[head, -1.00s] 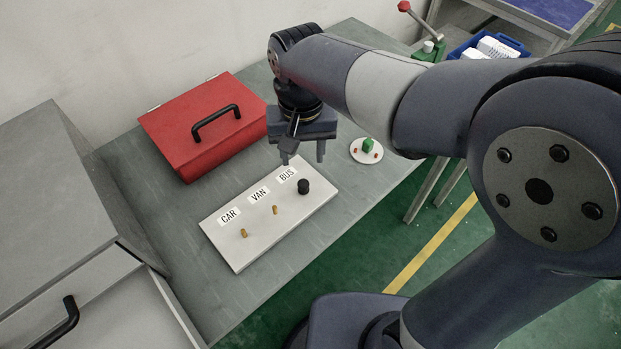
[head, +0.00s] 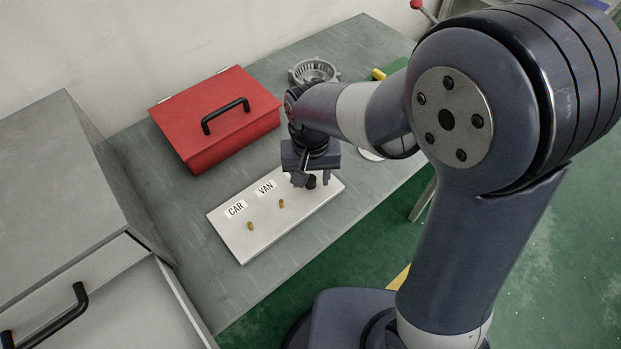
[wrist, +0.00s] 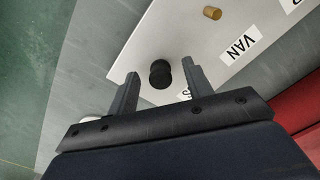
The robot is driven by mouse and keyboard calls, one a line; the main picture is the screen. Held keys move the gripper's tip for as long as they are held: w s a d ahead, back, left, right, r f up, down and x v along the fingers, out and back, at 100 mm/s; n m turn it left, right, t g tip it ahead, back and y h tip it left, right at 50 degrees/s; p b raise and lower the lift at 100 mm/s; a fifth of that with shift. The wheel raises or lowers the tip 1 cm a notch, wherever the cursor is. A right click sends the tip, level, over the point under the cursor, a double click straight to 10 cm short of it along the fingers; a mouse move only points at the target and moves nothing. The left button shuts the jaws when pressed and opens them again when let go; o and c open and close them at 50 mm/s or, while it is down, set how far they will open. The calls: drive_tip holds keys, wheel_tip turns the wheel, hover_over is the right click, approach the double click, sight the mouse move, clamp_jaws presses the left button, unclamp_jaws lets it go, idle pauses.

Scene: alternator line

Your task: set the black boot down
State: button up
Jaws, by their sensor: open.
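The black boot (head: 311,182) stands upright at the BUS place on the white board (head: 262,228), to the right of the two small brass pegs. My gripper (head: 313,178) is over that end of the board, with its fingers pointing down. In the wrist view the gripper (wrist: 159,70) is open and the boot (wrist: 160,78) shows between its two fingertips, with a gap on each side. The BUS label is mostly hidden by a finger there. The CAR label (head: 236,209) and VAN label (head: 265,187) show in the head view.
A red box (head: 215,125) with a black handle lies behind the board. A grey metal ring-shaped part (head: 313,72) stands farther back on the bench. A grey cabinet with an open drawer (head: 110,310) is at the left. My arm partly hides a white disc (head: 370,155).

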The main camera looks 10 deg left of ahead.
drive_tip(key=shift+c, duration=0.6)
clamp_jaws()
drive_tip(key=shift+r, duration=0.1)
